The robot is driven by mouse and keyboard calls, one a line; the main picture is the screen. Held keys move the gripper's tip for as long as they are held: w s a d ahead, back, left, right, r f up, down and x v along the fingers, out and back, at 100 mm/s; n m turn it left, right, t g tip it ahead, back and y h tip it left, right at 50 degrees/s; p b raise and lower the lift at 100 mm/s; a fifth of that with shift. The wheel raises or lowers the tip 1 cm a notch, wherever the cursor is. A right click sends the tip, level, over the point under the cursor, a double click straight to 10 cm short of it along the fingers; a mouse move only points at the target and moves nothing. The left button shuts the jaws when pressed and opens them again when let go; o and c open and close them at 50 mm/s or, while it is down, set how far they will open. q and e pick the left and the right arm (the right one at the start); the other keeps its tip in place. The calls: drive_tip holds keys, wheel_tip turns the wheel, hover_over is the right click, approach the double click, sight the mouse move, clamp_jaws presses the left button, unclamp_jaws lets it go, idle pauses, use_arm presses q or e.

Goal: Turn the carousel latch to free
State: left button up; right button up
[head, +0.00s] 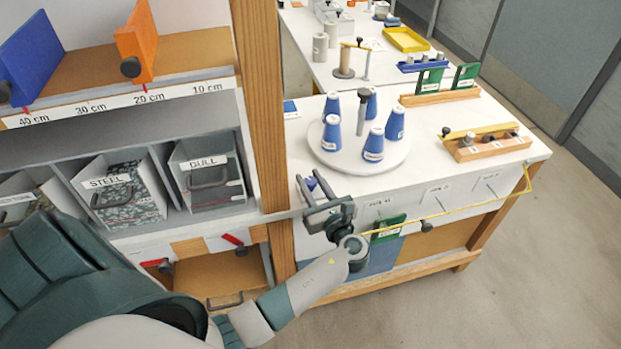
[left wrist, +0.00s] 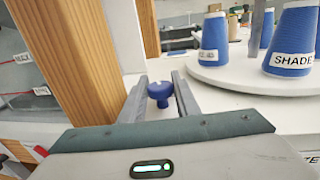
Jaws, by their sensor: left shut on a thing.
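The carousel (head: 375,160) is a round white turntable on the white bench. It carries several blue thread cones (head: 331,133) around a grey post (head: 362,112). A small blue knob (left wrist: 159,90), which looks like the carousel latch, stands at the bench's near left corner, beside the turntable. My left gripper (head: 312,183) reaches that corner, and its fingers mostly hide the knob in the head view. In the left wrist view, my left gripper (left wrist: 160,82) has a finger on either side of the knob and is shut on it. My right gripper is not in view.
A wooden post (head: 262,100) stands just left of my left gripper. Shelves with the DULL bin (head: 208,180) and STEEL bin (head: 120,200) are farther left. A yellow rod (head: 460,207) runs along the bench front. A wooden block (head: 487,146) sits at the right.

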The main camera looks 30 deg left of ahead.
use_arm(q)
drive_tip(key=n+g+y, duration=0.2)
drive_tip(key=n+g, duration=0.1)
drive_tip(key=g, duration=0.2)
drive_tip(key=shift+w+n+g, duration=0.1)
drive_tip(key=shift+n+g, duration=0.2)
drive_tip(key=shift+n, duration=0.1)
drive_tip(key=n+g+b, duration=0.1)
drive_tip(key=n+g, duration=0.1)
drive_tip(key=g, duration=0.1)
drive_tip(key=shift+y, duration=0.4)
drive_tip(key=shift+n+g+b, duration=0.35)
drive_tip(key=shift+n+g, duration=0.45)
drive_tip(key=shift+g, duration=0.3)
drive_tip(key=o, duration=1.1)
drive_tip(key=shift+c, duration=0.2)
